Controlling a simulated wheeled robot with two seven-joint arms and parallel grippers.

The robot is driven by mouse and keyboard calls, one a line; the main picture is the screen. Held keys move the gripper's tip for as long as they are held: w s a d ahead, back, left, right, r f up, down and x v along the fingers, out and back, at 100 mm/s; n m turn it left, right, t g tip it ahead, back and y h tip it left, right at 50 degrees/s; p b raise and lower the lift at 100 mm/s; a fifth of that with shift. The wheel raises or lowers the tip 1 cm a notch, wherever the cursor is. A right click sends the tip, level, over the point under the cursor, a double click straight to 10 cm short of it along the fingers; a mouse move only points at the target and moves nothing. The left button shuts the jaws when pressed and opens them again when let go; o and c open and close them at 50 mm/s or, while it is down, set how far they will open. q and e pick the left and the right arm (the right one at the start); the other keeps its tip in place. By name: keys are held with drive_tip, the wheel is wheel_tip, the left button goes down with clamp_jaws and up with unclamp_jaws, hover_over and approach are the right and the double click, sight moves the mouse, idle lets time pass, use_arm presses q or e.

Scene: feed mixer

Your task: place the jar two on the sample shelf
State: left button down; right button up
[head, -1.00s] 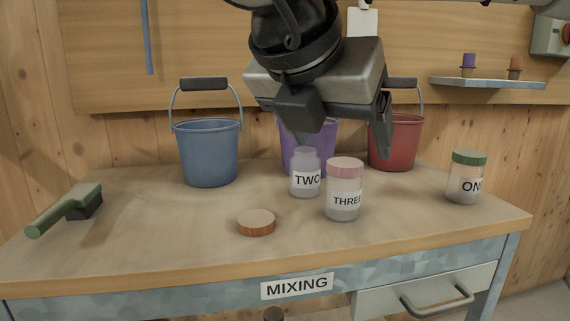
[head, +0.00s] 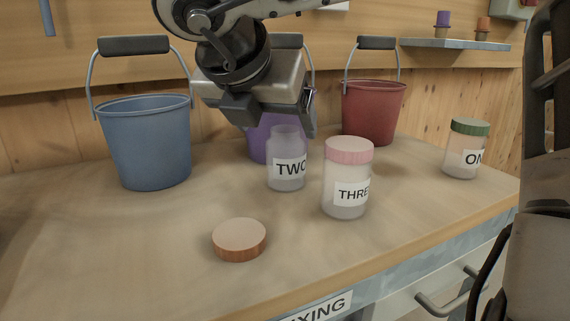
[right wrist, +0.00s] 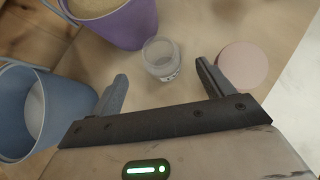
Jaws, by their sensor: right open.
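Jar two (head: 286,172) is a small clear jar with a "TWO" label, upright and lidless on the table. It also shows in the right wrist view (right wrist: 161,58), where its open mouth faces the camera. My right gripper (head: 272,118) is open and empty, pointing down just above and behind the jar in the head view. In the right wrist view the jar lies ahead of the gap between the fingertips (right wrist: 161,72), apart from both. The sample shelf (head: 425,43) is on the back wall at upper right. My left gripper is not in view.
Jar three (head: 347,190), pink-lidded, stands close right of jar two. An orange-brown lid (head: 239,240) lies in front. Jar one (head: 465,150) stands farther right. Blue (head: 148,145), purple (head: 262,140) and red (head: 373,112) buckets line the back. Two small items stand on the shelf.

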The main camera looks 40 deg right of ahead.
sight(281, 133)
drive_tip(key=x, duration=0.7)
drive_tip(key=shift+d, duration=0.15)
drive_tip(key=c, duration=1.2)
drive_tip(key=shift+o, duration=0.2)
